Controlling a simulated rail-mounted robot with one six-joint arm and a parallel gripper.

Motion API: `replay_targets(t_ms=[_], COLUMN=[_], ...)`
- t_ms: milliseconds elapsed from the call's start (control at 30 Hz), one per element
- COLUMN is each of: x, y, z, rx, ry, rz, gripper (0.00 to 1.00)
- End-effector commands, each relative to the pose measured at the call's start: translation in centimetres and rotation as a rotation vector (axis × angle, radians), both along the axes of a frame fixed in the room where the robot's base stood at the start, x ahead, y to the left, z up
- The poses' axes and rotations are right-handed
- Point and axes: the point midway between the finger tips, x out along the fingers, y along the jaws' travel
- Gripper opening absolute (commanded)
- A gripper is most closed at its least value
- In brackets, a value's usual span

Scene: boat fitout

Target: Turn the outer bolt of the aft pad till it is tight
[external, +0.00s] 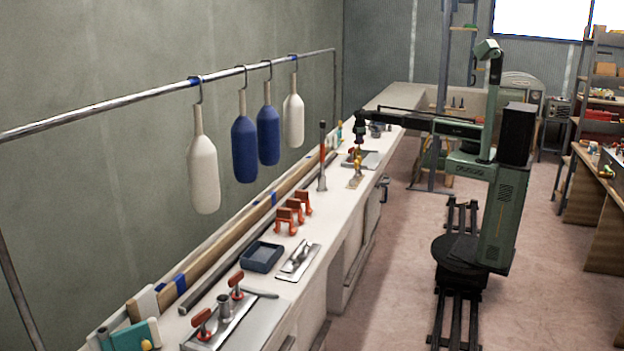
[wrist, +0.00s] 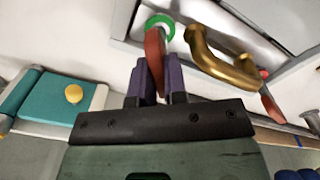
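My gripper (wrist: 157,85) has two purple fingers pointing at the bench. A red bolt handle (wrist: 154,55) stands between them and fills the gap, so the gripper looks shut on it. A green ring (wrist: 158,24) surrounds the foot of this bolt. Beside it, to the right, is a curved brass fitting (wrist: 225,68); a second red handle (wrist: 271,104) lies beyond. In the external view, my gripper (external: 358,146) is low over the far pad (external: 371,160), by the brass fitting (external: 357,168). The fingertips are too small there to read.
A teal block with a yellow knob (wrist: 73,94) lies left of my gripper. Along the bench stand a red-topped post (external: 322,160), orange clamps (external: 288,216), a dark tray (external: 261,257) and a nearer pad with red handles (external: 225,318). Bottles hang from a rail (external: 250,68).

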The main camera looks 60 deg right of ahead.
Motion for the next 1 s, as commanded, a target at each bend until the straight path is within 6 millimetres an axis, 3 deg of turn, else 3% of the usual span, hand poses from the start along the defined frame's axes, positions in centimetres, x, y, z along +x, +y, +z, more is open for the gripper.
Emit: replay_targets(t_ms=[33, 167, 533, 667, 900, 1000], x=[0.1, 0.1, 0.0, 0.0, 0.1, 0.1], y=[0.0, 0.0, 0.0, 0.0, 0.0, -0.1], z=[0.1, 0.1, 1.0, 3.4, 9.4, 10.8], rx=[-0.001, -0.001, -0.001, -0.001, -0.001, 0.000], ry=[-0.002, -0.002, -0.001, -0.001, -0.001, -0.001], rz=[0.000, 0.000, 0.001, 0.001, 0.000, 0.000], gripper=[0.19, 0.38, 0.38, 0.38, 0.38, 0.38])
